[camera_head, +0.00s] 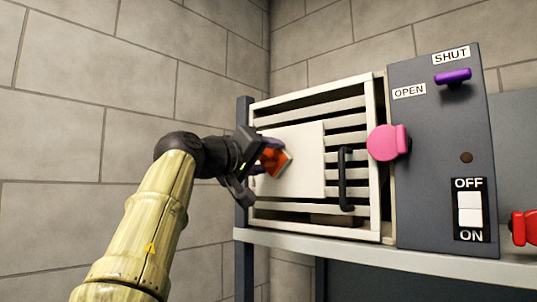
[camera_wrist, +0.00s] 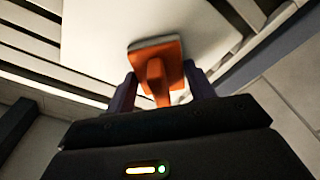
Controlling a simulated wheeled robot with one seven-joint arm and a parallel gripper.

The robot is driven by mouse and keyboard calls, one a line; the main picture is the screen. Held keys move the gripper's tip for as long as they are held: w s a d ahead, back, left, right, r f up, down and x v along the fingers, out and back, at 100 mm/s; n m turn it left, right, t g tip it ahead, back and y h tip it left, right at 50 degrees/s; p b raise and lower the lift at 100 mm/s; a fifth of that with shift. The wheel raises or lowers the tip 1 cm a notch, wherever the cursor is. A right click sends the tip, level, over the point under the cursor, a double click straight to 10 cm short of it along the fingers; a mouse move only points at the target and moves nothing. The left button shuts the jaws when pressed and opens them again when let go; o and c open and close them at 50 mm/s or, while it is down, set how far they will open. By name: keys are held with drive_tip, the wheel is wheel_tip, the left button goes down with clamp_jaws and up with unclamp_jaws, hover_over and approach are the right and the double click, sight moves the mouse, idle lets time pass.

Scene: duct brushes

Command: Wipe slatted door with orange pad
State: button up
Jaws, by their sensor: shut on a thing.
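The slatted door (camera_head: 345,121) is a white frame with horizontal slats and a black vertical handle (camera_head: 345,180) at its right. A plain white panel (camera_head: 305,150) covers the middle and left of the slats; it also shows in the wrist view (camera_wrist: 100,35). My gripper (camera_head: 266,160) is shut on the orange pad (camera_head: 276,160), in front of the panel's left part. In the wrist view the orange pad (camera_wrist: 155,52) has an orange grip between my fingertips and a grey edge at the panel. Whether it touches the panel I cannot tell.
Right of the door are a pink round knob (camera_head: 388,143), a grey control panel (camera_head: 440,130) with a purple lever (camera_head: 453,76) and a white switch (camera_head: 469,209). A red object (camera_head: 525,227) is at the far right. A light shelf (camera_head: 420,262) runs below.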

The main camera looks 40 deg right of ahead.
drive_tip(key=shift+w+a+p, duration=0.1)
drive_tip(key=shift+w+p, duration=0.3)
drive_tip(key=shift+w, duration=0.7)
drive_tip(key=shift+a, duration=0.1)
drive_tip(key=shift+s+a+b, duration=0.15)
drive_tip(key=shift+a+b, duration=0.35)
drive_tip(key=shift+a, duration=0.95)
drive_tip(key=shift+s+a+b, duration=0.1)
drive_tip(key=shift+a+b, duration=0.4)
drive_tip(key=shift+a, duration=0.95)
drive_tip(key=a, duration=0.3)
drive_tip(key=shift+s+b, duration=0.1)
drive_tip(key=shift+b, duration=0.2)
drive_tip(key=shift+f, duration=0.1)
